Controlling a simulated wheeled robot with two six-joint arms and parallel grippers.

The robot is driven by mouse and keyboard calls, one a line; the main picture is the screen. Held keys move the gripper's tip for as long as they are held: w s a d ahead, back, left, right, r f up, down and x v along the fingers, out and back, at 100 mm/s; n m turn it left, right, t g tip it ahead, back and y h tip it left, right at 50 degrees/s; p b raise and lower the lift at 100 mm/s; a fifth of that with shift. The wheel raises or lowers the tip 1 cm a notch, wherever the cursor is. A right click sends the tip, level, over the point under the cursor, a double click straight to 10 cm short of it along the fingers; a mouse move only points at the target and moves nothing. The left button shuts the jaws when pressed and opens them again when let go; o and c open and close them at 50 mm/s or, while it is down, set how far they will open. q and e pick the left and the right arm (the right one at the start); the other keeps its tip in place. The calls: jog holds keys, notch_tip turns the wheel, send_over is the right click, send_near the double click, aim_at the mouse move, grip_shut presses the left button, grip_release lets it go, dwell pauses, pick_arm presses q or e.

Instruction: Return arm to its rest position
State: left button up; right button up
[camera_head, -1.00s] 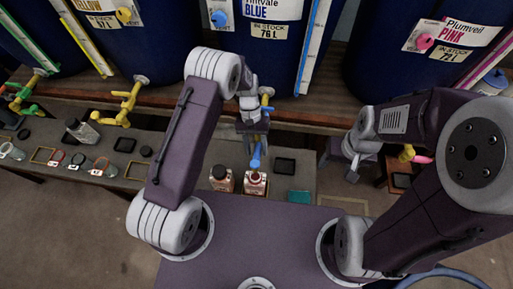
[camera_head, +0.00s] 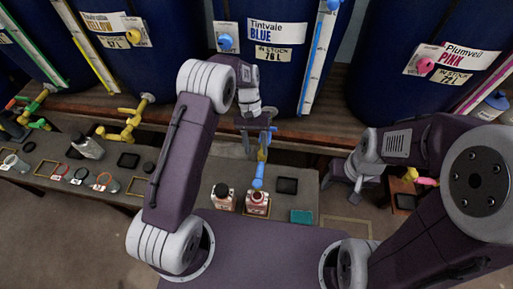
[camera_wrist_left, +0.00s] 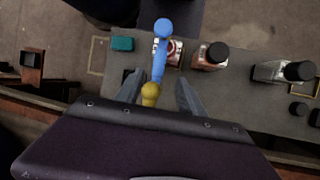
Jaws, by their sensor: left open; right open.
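My left arm reaches forward over the bench. Its open gripper (camera_head: 257,135) is in front of the blue vat (camera_head: 268,70), by the vat's yellow-and-blue spout (camera_head: 259,177). In the left wrist view, the spout (camera_wrist_left: 158,65) shows between the two spread fingers (camera_wrist_left: 158,92); I cannot tell whether they touch it. The spout's blue end is over an open-topped bottle (camera_head: 257,204) with a reddish label. My right arm is folded at the right, and its gripper (camera_head: 352,188) is open and empty near the bench's right end.
A black-capped bottle (camera_head: 224,197) stands next to the open one. A dark square pad (camera_head: 287,185) and a teal block (camera_head: 301,216) lie to their right. The yellow vat (camera_head: 125,40) and pink vat (camera_head: 430,75) flank the blue one. Coloured rings and a grey bottle (camera_head: 88,146) are at left.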

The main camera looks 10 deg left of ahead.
pick_arm(q)
jog(key=s+a+r+t+p, duration=0.2)
jog(key=a+r+p, duration=0.15)
jog(key=r, duration=0.95)
jog(key=s+a+f+t+y, duration=0.1)
jog(key=s+a+t, duration=0.2)
jog(key=s+a, duration=0.3)
jog(key=shift+s+a+f+n+t+y+p, duration=0.15)
jog(key=shift+s+f+n+t+y+p, duration=0.2)
jog(key=shift+s, duration=2.3)
pick_arm(e)
jog(key=shift+r, duration=2.1)
pick_arm(q)
jog(key=shift+r, duration=0.1)
pick_arm(e)
jog(key=shift+o, duration=0.3)
